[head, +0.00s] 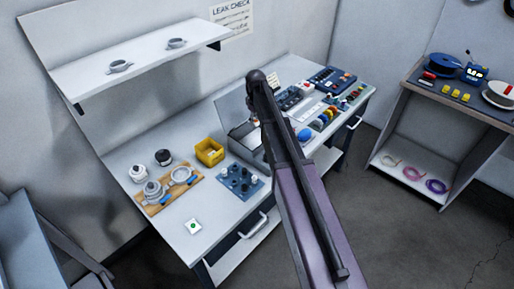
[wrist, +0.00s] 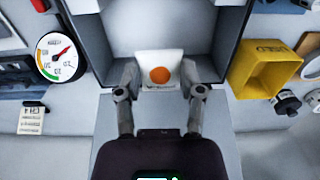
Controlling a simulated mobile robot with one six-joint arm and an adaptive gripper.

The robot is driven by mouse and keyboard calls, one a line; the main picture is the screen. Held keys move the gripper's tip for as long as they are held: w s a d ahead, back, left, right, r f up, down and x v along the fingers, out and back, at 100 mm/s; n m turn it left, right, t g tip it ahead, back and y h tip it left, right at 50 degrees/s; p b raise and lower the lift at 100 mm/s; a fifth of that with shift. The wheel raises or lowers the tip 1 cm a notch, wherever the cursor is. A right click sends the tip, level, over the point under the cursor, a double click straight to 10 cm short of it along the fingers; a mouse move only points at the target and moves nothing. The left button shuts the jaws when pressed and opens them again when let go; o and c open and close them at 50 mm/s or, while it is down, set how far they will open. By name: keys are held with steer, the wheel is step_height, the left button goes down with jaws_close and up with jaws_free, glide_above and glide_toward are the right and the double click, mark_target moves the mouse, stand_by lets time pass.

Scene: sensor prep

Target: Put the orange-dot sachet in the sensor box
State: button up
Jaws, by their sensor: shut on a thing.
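The orange-dot sachet (wrist: 159,75) is a small white packet with a round orange dot. In the wrist view my gripper (wrist: 159,88) is shut on it, one finger at each side. The sensor box is grey and open; its wall (wrist: 92,42) shows in the wrist view, and the sachet appears within its outline. I cannot tell how high the sachet is above the box floor. In the head view the box's raised lid (head: 233,113) shows on the bench, while my arm hides the gripper, the sachet and part of the box.
A green-dot sachet (head: 193,226) lies near the bench's front left. A yellow bin (head: 209,153) and a blue plate with knobs (head: 240,181) stand near the box. A wooden board (head: 152,209) holds metal parts. A dial gauge (wrist: 58,57) is beside the box.

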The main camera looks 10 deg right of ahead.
steer(key=shift+w+f+b, duration=0.1)
steer(key=shift+f+b, duration=0.4)
steer(key=shift+f, duration=0.5)
steer(key=b, duration=0.6)
glide_above(256, 144)
step_height(256, 144, down, 6)
steer(key=shift+f, duration=0.1)
steer(key=shift+f+b, duration=1.9)
steer(key=shift+b, duration=0.1)
steer(key=shift+f, duration=0.1)
steer(key=o, duration=0.9)
